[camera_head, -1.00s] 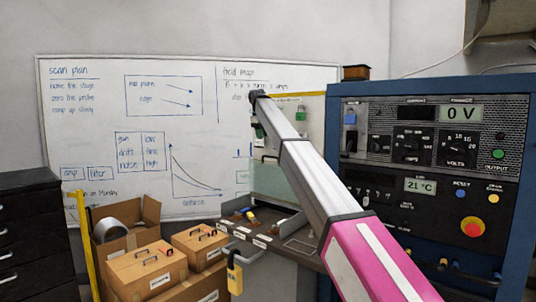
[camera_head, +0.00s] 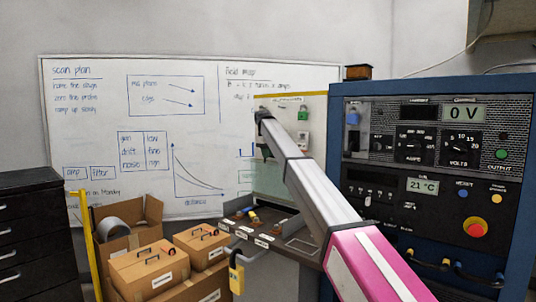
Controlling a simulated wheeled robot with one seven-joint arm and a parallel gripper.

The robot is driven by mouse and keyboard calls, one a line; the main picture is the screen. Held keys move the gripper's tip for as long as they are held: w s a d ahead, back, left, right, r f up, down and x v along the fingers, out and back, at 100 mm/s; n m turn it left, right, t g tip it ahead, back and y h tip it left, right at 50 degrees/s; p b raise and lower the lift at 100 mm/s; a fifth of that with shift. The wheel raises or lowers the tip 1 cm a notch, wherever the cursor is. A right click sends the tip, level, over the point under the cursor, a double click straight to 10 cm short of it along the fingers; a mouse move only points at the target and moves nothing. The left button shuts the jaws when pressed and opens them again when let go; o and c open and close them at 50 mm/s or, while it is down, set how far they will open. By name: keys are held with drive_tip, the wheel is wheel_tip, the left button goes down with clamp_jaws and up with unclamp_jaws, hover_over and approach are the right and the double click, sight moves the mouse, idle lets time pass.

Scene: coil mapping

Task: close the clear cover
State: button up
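A pale green see-through panel, which looks like the clear cover (camera_head: 268,181), stands at the back of the bench (camera_head: 262,237), left of my arm. My arm crosses in front of its right part, so its full outline and exact tilt are hard to tell. My arm runs from the lower right up to a dark joint near the panel's top. The links beyond that joint are mostly hidden, and I cannot make out my gripper's fingers. I cannot tell whether anything touches the cover.
A blue instrument rack (camera_head: 428,180) stands close on the right of my arm. A yellow padlock (camera_head: 236,278) hangs at the bench front. Cardboard boxes (camera_head: 150,268) and a black drawer cabinet (camera_head: 37,240) stand at left. A whiteboard (camera_head: 110,110) is behind.

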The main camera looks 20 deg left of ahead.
clamp_jaws()
drive_tip(key=shift+s, duration=0.15)
drive_tip(key=s+a+f+t+h, duration=0.1)
drive_tip(key=s+a+f+t, duration=0.25)
drive_tip(key=s, duration=0.45)
drive_tip(key=t+h, duration=0.4)
drive_tip(key=t, duration=0.4)
hover_over(238, 229)
wheel_tip(238, 229, down, 15)
drive_tip(key=shift+s+f+t+h, duration=0.15)
drive_tip(key=shift+f+t, duration=0.45)
drive_tip(key=shift+f, duration=1.2)
drive_tip(key=shift+f+t+h, duration=0.2)
drive_tip(key=shift+f+t, duration=0.35)
drive_tip(key=shift+f, duration=1.3)
drive_tip(key=shift+s+f+t+h, duration=0.15)
drive_tip(key=shift+f+t, duration=0.45)
drive_tip(key=shift+f, duration=1.2)
drive_tip(key=shift+w+f, duration=0.1)
